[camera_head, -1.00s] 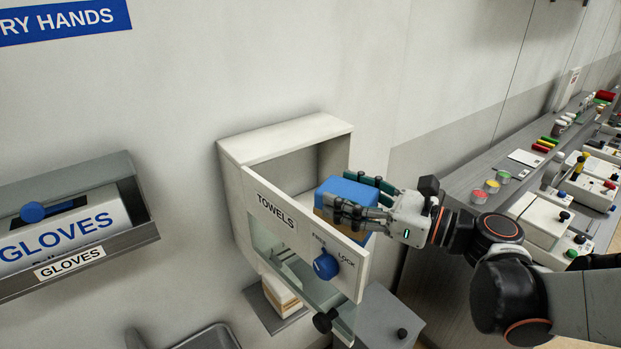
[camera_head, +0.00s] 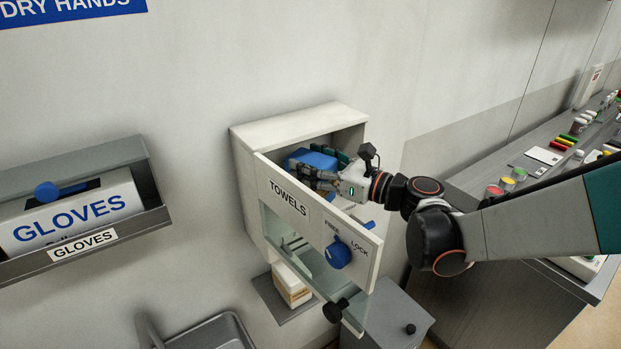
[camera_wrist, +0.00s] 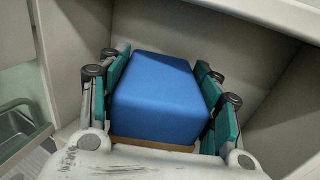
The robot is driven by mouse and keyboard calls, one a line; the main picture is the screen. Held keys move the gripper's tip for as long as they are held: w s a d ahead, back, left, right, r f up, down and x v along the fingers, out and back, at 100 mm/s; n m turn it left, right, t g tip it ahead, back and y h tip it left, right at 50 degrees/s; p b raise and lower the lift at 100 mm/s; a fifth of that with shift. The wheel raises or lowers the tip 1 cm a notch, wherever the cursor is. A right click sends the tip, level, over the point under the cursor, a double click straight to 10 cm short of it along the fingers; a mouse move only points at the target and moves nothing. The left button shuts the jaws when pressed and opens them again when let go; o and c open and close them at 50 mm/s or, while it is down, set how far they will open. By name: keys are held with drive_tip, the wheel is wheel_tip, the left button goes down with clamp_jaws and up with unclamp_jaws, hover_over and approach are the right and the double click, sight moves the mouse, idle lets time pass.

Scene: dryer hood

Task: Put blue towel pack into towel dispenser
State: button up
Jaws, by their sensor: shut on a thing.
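The towel dispenser (camera_head: 300,122) is a white wall box labelled TOWELS, with its front door (camera_head: 290,203) swung open. A blue knob (camera_head: 339,253) marked FREE and LOCK is on the door. My gripper (camera_head: 311,170) is inside the opening, behind the door. It is shut on the blue towel pack (camera_head: 313,158), which has a brown band at its lower edge. In the wrist view the pack (camera_wrist: 160,98) sits between the green finger pads, with dispenser walls around it. The door hides the pack's lower part in the head view, and I cannot tell whether it touches the dispenser floor.
A glove dispenser (camera_head: 75,215) hangs on the wall at left. A small shelf with a pale pack (camera_head: 291,285) is below the towel box. A grey box (camera_head: 400,322) stands at lower right. A grey bench with bottles and coloured items is at right.

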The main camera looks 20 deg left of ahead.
wheel_tip(320, 180, down, 3)
drive_tip(key=shift+f+b, duration=0.2)
drive_tip(key=shift+b, duration=0.15)
drive_tip(key=shift+w+a+f, duration=0.15)
drive_tip(key=shift+a+f, duration=0.05)
drive_tip(key=shift+f, duration=0.05)
drive_tip(key=shift+f, duration=0.1)
drive_tip(key=o, duration=1.2)
